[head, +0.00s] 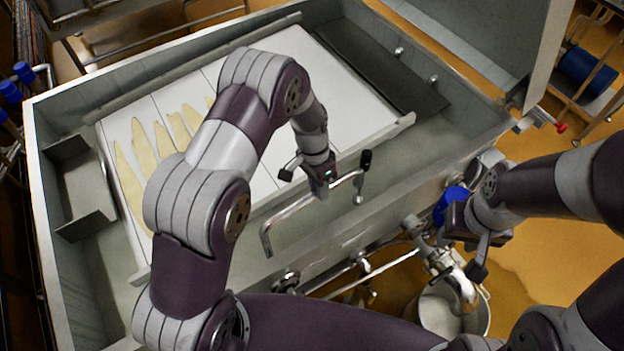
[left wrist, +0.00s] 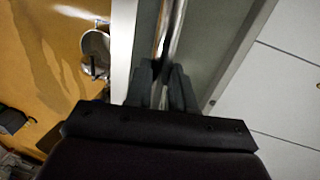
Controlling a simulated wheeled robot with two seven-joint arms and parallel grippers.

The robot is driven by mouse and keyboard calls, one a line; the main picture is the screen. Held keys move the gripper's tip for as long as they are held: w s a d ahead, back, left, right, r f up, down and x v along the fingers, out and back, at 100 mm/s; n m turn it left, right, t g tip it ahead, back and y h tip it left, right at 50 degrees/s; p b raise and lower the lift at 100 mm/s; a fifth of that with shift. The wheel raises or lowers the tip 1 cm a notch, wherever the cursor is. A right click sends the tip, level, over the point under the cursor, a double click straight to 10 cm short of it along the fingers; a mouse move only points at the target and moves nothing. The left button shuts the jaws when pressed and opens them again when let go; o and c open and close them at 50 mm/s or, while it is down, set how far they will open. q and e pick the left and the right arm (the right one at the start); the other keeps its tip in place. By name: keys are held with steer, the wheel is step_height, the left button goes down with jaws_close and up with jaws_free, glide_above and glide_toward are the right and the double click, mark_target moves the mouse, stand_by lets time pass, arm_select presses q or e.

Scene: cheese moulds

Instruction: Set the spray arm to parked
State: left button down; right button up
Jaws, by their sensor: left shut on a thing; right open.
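The spray arm (head: 290,216) is a bent, shiny metal pipe at the near side of the large steel vat. Its bent end (head: 266,240) hangs at the left, and a black knob (head: 366,159) stands at its right end near a pivot post. My left gripper (head: 322,190) is shut on the spray arm's pipe about midway. In the left wrist view the pipe (left wrist: 172,35) runs between the two dark fingers (left wrist: 160,92). My right gripper (head: 478,250) is open, beside the valve pipework outside the vat.
The vat (head: 90,330) holds white plates (head: 255,90) with pale streaks and a dark panel (head: 380,65). A blue part (head: 452,203) and metal pipes (head: 412,228) sit by my right gripper. A steel bucket (head: 440,312) stands on the wet orange floor below.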

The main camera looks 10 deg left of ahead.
arm_select(q)
steer(key=shift+s+d+r+m, duration=0.1)
steer(key=shift+s+d+m, duration=0.25)
steer(key=shift+s+m, duration=0.05)
steer(key=c, duration=1.2)
jaws_free()
steer(key=shift+o, duration=1.2)
steer(key=shift+s, duration=0.1)
steer(key=shift+s+r, duration=0.1)
steer(key=shift+s, duration=0.05)
steer(key=shift+w+r, duration=0.25)
step_height(320, 180, up, 12)
steer(key=w+a, duration=0.1)
steer(key=shift+w+a+b, duration=0.15)
steer(key=shift+a+b, duration=0.25)
steer(key=shift+b, duration=0.05)
